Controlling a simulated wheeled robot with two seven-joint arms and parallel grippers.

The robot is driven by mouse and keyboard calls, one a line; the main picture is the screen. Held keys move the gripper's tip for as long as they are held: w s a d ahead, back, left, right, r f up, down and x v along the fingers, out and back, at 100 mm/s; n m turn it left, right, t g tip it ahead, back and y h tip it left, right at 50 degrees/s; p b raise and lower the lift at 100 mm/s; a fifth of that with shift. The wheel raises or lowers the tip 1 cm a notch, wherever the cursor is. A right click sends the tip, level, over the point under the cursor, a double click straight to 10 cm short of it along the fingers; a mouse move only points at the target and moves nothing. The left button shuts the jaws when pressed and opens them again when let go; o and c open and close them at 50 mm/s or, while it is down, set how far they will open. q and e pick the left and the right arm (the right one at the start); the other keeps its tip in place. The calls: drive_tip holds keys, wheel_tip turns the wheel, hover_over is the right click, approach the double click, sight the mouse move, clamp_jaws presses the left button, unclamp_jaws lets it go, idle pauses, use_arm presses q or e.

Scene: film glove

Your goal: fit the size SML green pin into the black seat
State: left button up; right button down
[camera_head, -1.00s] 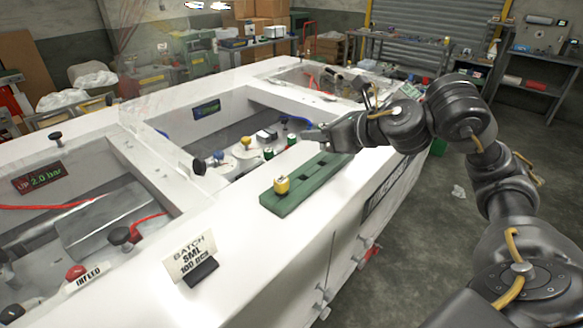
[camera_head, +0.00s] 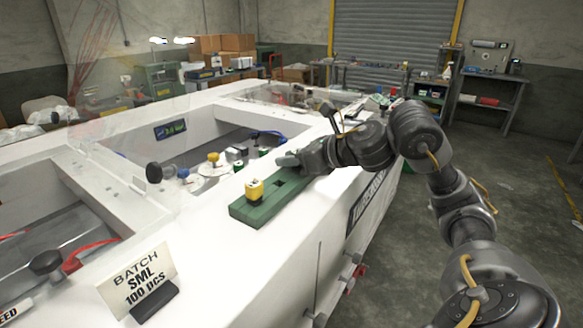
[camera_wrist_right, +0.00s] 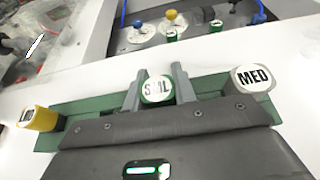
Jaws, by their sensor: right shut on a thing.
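My right gripper (camera_head: 285,161) is down at the far part of a green rack (camera_head: 240,211). In the right wrist view its two fingers (camera_wrist_right: 158,86) are shut on the green pin (camera_wrist_right: 156,89), whose white top reads SML. The pin is at the rack; whether its foot is still in a socket is hidden. A yellow pin (camera_head: 254,189) stands at the rack's near end, and a grey pin marked MED (camera_wrist_right: 253,78) stands at the other end in the wrist view. I cannot pick out the black seat with certainty. My left gripper is not in view.
The sunken machine well beside the rack holds a yellow knob (camera_head: 213,158), a black knob (camera_head: 154,173) and small green parts (camera_wrist_right: 171,34). A BATCH SML card (camera_head: 137,278) stands on the white top. The white rim around the rack is mostly clear.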

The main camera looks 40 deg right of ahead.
drive_tip(key=shift+s+r, duration=0.15)
drive_tip(key=shift+s, duration=0.15)
drive_tip(key=shift+f, duration=0.2)
drive_tip(key=c, duration=1.1)
unclamp_jaws()
drive_tip(key=shift+w, duration=0.15)
drive_tip(key=shift+c, duration=0.2)
drive_tip(key=shift+r, duration=0.1)
